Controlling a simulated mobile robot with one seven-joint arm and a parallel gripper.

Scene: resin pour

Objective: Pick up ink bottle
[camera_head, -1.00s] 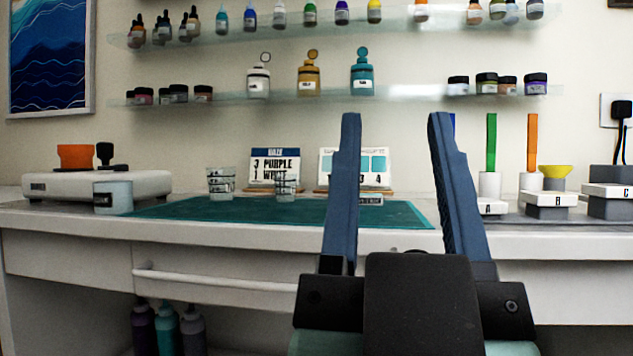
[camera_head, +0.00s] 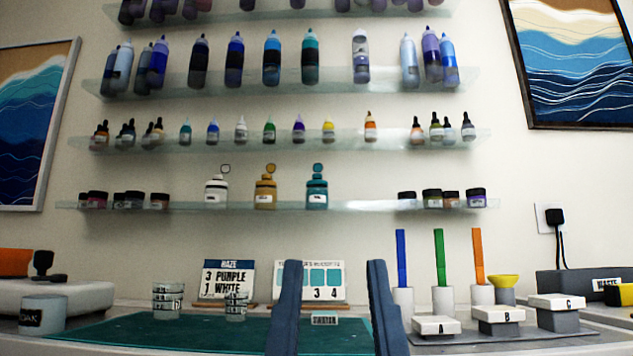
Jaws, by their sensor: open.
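Small bottles with pointed tops stand along the third shelf down, among them teal (camera_head: 185,132), blue (camera_head: 213,132), white (camera_head: 240,129), green (camera_head: 269,130), purple (camera_head: 298,129), yellow (camera_head: 328,130) and orange (camera_head: 370,127) ones. Their labels are too small to read, so I cannot tell which is the ink bottle. My gripper (camera_head: 334,275) is open and empty at the bottom middle, its two blue fingers pointing up. It is well below these bottles in the picture and apart from them.
Glass shelves (camera_head: 330,205) also hold larger bottles, flip-top bottles and jars. On the bench are a green mat (camera_head: 130,333), clear cups (camera_head: 167,300), two cards (camera_head: 228,279) and a grey cup (camera_head: 43,315). Blocks marked A, B (camera_head: 500,315) and C stand at right.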

